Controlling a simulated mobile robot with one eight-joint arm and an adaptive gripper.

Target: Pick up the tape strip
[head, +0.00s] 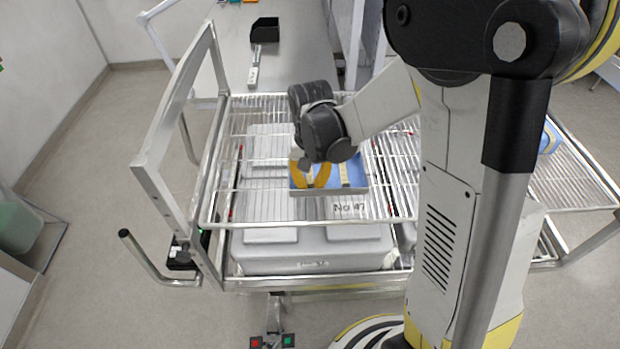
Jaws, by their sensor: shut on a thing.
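My gripper (306,166) points down into a shallow grey tray (330,193) with a blue inside, on the wire shelf of the cart. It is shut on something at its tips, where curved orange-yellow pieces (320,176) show. I cannot tell whether these are the tape strip, as the wrist covers much of that spot. A narrow pale strip (344,174) lies in the tray just right of the gripper, apart from it. I cannot tell which of these is the tape strip.
The wire shelf (264,212) is clear around the tray. Large grey bins (310,250) stand under it. An upright metal frame (170,110) edges the cart on the left. A grey table with a black holder (265,30) is behind.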

